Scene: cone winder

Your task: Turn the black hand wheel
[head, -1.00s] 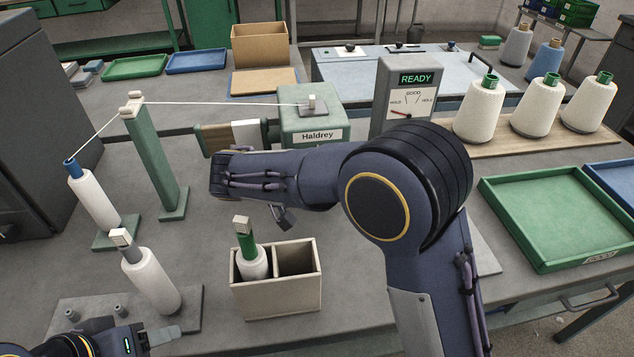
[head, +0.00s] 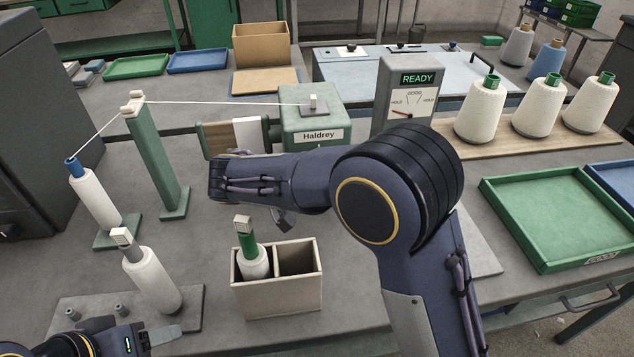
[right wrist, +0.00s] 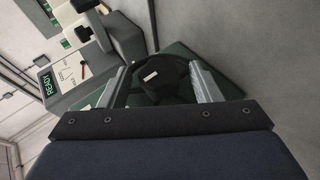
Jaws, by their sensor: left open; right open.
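The black hand wheel (right wrist: 172,82) shows in the right wrist view, in front of a dark green housing, with a small pale mark on it. My right gripper (right wrist: 158,72) is open, with one finger on each side of the wheel in the picture. I cannot tell whether the fingers touch it. In the head view my right arm crosses the middle, and the wheel and right fingertips cannot be made out. The green winder (head: 312,118) labelled Haldrey stands behind this arm. My left gripper (head: 163,336) is open at the bottom left of the head view.
The gauge box (head: 403,92) reads READY, its red needle toward the left HOLD. A two-compartment box (head: 278,300) holds a green-topped bobbin. A yarn post (head: 155,160) and bobbins stand left. Cones on a board (head: 455,143) and a green tray (head: 555,215) are right.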

